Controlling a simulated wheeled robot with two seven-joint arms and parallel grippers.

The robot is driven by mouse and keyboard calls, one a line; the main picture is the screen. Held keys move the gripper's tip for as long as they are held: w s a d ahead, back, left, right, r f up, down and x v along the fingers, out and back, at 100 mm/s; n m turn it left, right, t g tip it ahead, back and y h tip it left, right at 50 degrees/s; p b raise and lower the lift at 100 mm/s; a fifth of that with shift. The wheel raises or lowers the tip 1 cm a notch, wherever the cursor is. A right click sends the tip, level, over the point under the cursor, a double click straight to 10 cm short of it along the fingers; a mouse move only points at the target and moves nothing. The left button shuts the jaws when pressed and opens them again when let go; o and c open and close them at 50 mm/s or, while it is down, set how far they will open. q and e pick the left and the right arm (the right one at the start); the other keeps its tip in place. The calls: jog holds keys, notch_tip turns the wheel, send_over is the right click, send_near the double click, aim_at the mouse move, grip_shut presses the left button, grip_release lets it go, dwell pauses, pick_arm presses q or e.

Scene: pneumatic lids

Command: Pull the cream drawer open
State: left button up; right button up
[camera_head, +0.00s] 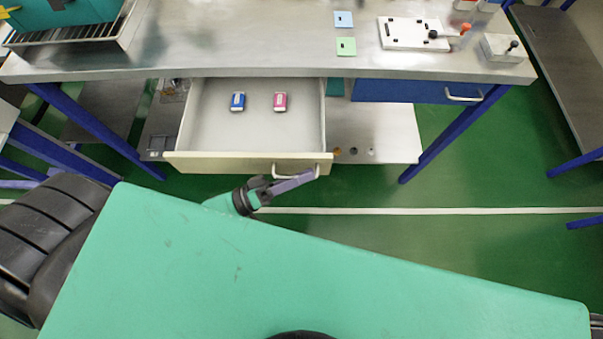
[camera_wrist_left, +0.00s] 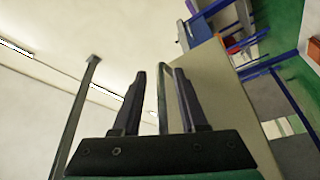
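The cream drawer (camera_head: 212,159) stands pulled well out from under the steel table in the head view, its inside showing. Its metal handle (camera_head: 298,171) is at the right part of the front. My left gripper (camera_head: 296,181) is at this handle. In the left wrist view its two dark fingers (camera_wrist_left: 161,78) stand apart, with the handle bar (camera_wrist_left: 162,92) between them and a gap on each side. The left gripper is open around the handle, not clamped on it. My right gripper is in neither view.
A blue box (camera_head: 238,101) and a pink box (camera_head: 280,101) lie inside the drawer. A shut blue drawer (camera_head: 405,91) is to the right. The steel tabletop (camera_head: 230,40) carries a white board (camera_head: 405,40) and coloured cards. Green floor is clear before the drawer.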

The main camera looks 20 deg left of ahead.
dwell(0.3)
pick_arm(q)
jog(key=b+v, duration=0.2)
jog(key=v, duration=1.2)
jog(key=shift+s+a, duration=0.2)
jog(key=shift+a, duration=0.05)
